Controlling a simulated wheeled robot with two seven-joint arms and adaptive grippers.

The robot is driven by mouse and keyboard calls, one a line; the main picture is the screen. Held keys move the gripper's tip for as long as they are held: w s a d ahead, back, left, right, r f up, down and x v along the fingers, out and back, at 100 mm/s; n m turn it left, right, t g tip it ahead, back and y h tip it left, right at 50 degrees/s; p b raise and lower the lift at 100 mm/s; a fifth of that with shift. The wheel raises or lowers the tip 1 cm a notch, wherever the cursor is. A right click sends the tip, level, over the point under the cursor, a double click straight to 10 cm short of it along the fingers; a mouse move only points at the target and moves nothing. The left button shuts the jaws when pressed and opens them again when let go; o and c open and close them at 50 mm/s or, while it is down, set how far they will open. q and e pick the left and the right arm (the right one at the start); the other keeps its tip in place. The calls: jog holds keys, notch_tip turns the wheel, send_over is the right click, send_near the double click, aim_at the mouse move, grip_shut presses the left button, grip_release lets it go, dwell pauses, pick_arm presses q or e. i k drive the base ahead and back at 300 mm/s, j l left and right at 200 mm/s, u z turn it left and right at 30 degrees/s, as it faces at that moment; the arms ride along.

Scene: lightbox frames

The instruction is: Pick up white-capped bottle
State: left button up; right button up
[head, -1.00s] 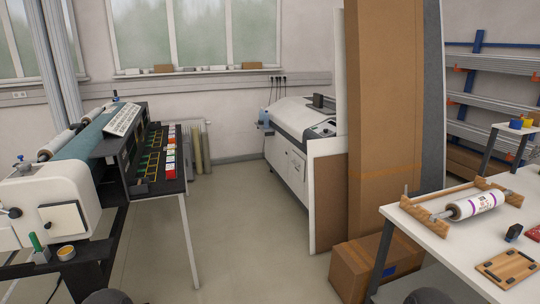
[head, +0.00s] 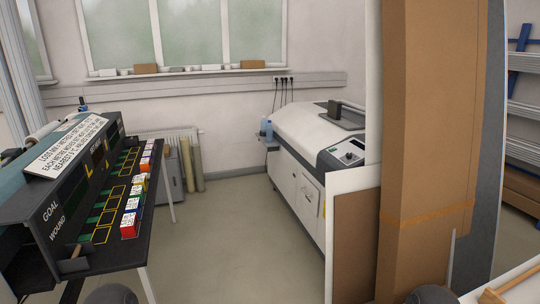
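A small light-blue bottle (head: 268,130) stands on a small dark side shelf (head: 266,142) on the left side of the white machine (head: 310,130), across the room. Its cap is too small to tell the colour for certain. Another small upright item with a blue top (head: 83,106) shows behind the black rack at the left. Neither of my grippers is in view. Only dark rounded parts, which look like my own arms, show at the bottom edge, far from the bottle.
A black sloped rack (head: 90,200) with several small boxes stands at the left. Tall cardboard (head: 425,140) and a white panel block the right side. A white table corner (head: 505,285) shows at lower right. Grey floor (head: 230,240) is open between rack and machine.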

aim_at(264, 123)
jog(key=i, duration=1.45)
jog(key=i+l+u, duration=0.1)
jog(key=i, duration=1.4)
jog(key=i+l, duration=0.15)
jog(key=i, duration=1.3)
jog(key=i+j+z, duration=0.1)
jog(key=z, duration=0.25)
jog(key=i+j+z, duration=0.15)
jog(key=z, duration=0.2)
jog(key=i+j+z, duration=0.2)
jog(key=i+j, duration=0.15)
jog(key=j, duration=0.3)
jog(key=i+j+z, duration=0.1)
jog(key=j, duration=0.25)
jog(key=i+j+z, duration=0.1)
jog(key=j, duration=0.25)
jog(key=i+j+z, duration=0.1)
jog(key=i+j, duration=0.15)
jog(key=i+j+z, duration=0.1)
jog(key=j, duration=0.4)
